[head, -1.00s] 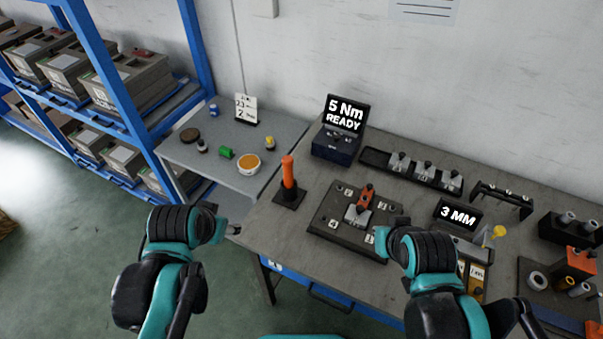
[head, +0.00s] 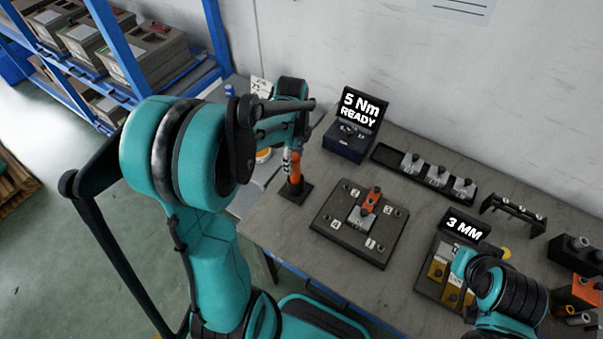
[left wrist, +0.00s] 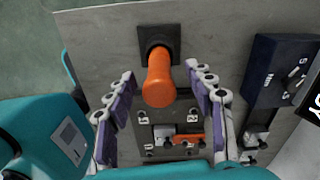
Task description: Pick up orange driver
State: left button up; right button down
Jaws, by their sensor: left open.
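The orange driver (head: 295,172) stands upright in its dark square holder (head: 293,191) at the left end of the grey workbench. In the left wrist view the driver's handle (left wrist: 159,80) points up toward the camera, between the spread fingers. My left gripper (left wrist: 163,108) is open, with one finger on each side of the handle and a visible gap on both sides. In the head view my left arm partly covers the gripper and the driver's top. My right arm is at the lower right, and its fingers cannot be made out.
A dark plate (head: 328,222) with an orange-topped fixture (head: 371,200) lies right of the driver. The "5 Nm READY" unit (head: 352,138) stands behind it. A "3 MM" sign (head: 463,226), a rack of metal parts (head: 384,155) and a side table lie around.

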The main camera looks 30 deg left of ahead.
aim_at(295, 171)
pick_arm(q)
jog(key=f, duration=0.2)
jog(key=f+b, duration=0.1)
jog(key=f, duration=0.1)
jog(key=f+b, duration=0.1)
jog(key=f, duration=0.1)
jog(key=shift+d+f, duration=0.1)
jog(key=shift+d, duration=0.15)
jog(key=shift+s, duration=0.1)
grip_shut()
